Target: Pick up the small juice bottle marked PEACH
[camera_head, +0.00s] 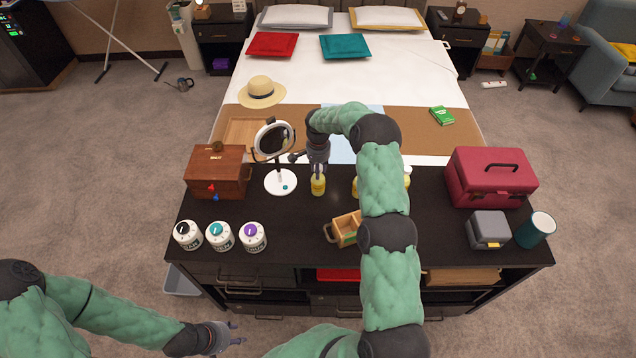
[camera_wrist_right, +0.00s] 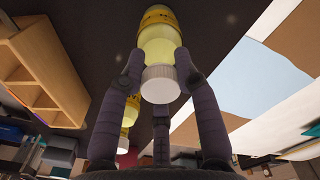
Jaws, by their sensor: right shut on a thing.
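A small yellow juice bottle (camera_head: 318,186) with a white cap is at the back of the dark dresser top, just right of the mirror base. My right gripper (camera_head: 319,170) reaches down from above and is shut around its upper part. In the right wrist view the bottle (camera_wrist_right: 158,45) shows a white cap and a yellow label between the fingers (camera_wrist_right: 158,75); I cannot read the label. More yellow bottles stand to the right, partly hidden by my right arm; one (camera_head: 355,188) shows at its edge. My left gripper (camera_head: 239,333) is open and empty, low in front of the dresser.
A round mirror (camera_head: 272,142) stands close left of the held bottle. A wooden caddy (camera_head: 344,229) is in front of it. A wooden box (camera_head: 217,174), several white canisters (camera_head: 220,236), a red case (camera_head: 490,178) and a teal mug (camera_head: 536,230) stand around the top.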

